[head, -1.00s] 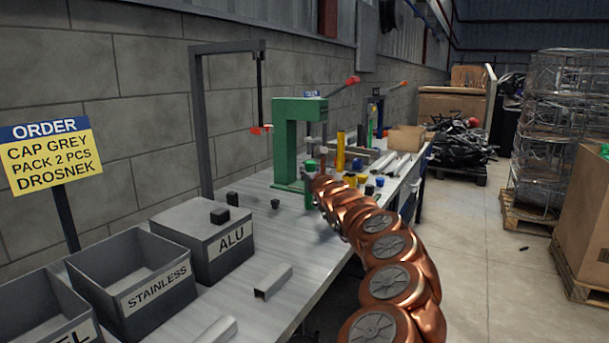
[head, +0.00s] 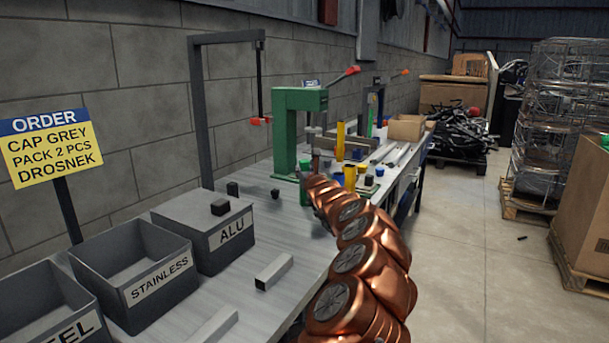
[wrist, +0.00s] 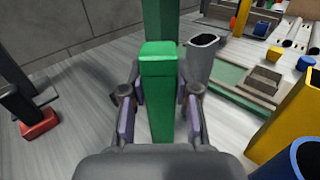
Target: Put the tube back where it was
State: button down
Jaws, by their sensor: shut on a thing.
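In the wrist view my gripper (wrist: 158,115) has its two finger pads on either side of a green square upright piece (wrist: 158,92), tube-like with a brighter green top. Its lower end is hidden by my gripper. A grey tube (wrist: 203,58) with an open oval end stands just to its right. In the head view a green piece (head: 304,188) shows at the end of my copper arm, in front of the green press (head: 284,130); the fingers are too small to tell there. Grey square tubes (head: 274,271) lie on the near table, one at its front edge (head: 215,326).
Open bins marked STAINLESS (head: 158,285) and STEEL, and an ALU box (head: 231,236), stand at left.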

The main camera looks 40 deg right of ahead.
jog(key=shift+f, duration=0.25)
jog(key=c, duration=0.9)
grip_release()
jog(key=shift+o, duration=0.2)
jog(key=shift+r, duration=0.15)
